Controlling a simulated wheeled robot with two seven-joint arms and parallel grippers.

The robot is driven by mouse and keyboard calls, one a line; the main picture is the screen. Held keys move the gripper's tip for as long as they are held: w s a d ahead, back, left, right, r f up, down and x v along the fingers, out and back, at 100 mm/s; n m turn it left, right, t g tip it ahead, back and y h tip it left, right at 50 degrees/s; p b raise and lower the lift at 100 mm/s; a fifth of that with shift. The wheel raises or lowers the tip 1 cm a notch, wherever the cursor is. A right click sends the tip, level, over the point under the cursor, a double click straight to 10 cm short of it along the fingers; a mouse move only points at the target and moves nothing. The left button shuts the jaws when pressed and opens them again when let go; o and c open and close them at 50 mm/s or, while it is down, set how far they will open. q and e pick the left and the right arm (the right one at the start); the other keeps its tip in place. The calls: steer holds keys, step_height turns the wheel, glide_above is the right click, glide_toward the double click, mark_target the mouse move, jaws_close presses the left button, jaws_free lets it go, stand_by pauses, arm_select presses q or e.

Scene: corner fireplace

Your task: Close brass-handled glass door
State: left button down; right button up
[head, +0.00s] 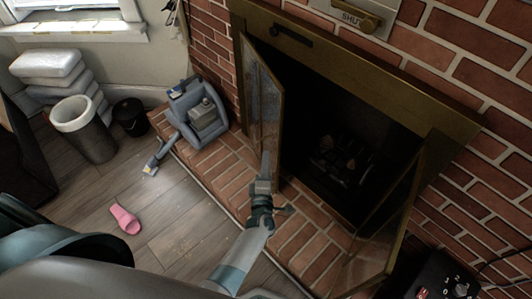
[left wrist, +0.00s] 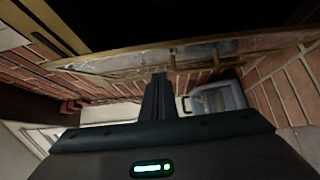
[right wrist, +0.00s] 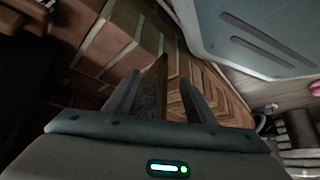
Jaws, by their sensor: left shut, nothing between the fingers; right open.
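The fireplace has two brass-framed glass doors, and both stand swung out from the dark opening. The left door (head: 262,105) is near my left gripper (head: 266,158), which is shut and empty at its lower part. In the left wrist view the shut fingers (left wrist: 160,77) point at a brass-framed glass panel (left wrist: 110,62) with brass bars across it; I cannot tell if they touch. The right door (head: 385,232) leans out at the lower right. My right gripper (right wrist: 160,78) is open, with a dark panel edge (right wrist: 150,95) showing between its fingers. It is not clear in the head view.
The brick hearth (head: 205,165) runs below the doors. A blue-grey cleaning machine (head: 195,110) stands on it at the left. A bin (head: 85,135), a black bucket (head: 131,117) and a pink slipper (head: 125,218) are on the wooden floor. A black box (head: 440,280) is at the lower right.

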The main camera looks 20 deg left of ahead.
arm_select(q)
steer(key=p+v, duration=0.1)
steer(key=v, duration=0.8)
arm_select(e)
steer(key=s+d+f+g, duration=0.1)
steer(key=s+d+f, duration=0.1)
steer(key=s, duration=0.3)
steer(key=shift+s+d+g, duration=0.15)
steer(key=shift+d+g, duration=0.05)
steer(key=shift+g, duration=0.1)
steer(key=shift+f, duration=0.1)
